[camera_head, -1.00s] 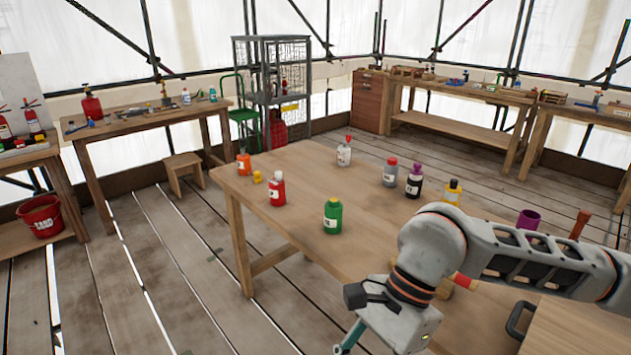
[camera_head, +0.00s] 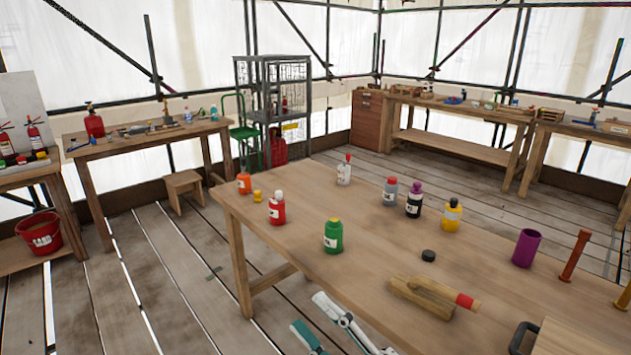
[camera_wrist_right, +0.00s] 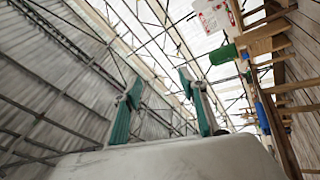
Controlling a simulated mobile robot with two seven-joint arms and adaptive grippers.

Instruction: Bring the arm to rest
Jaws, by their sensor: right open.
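My right gripper (camera_head: 320,326) shows at the bottom of the head view, low beside the near edge of the wooden table (camera_head: 300,205). Its two teal-padded fingers are apart and nothing shows between them. In the right wrist view the gripper (camera_wrist_right: 158,85) also has its fingers spread and empty, with the slanted wall sheeting and scaffold poles behind. Most of the right arm is out of the head view. My left gripper is not in view.
The table bears a green bottle (camera_head: 333,236), a red bottle (camera_head: 277,208), a yellow bottle (camera_head: 451,215), a purple cup (camera_head: 526,248), a wooden block tool (camera_head: 423,297) and a black cap (camera_head: 428,255). A stool (camera_head: 184,189) stands behind.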

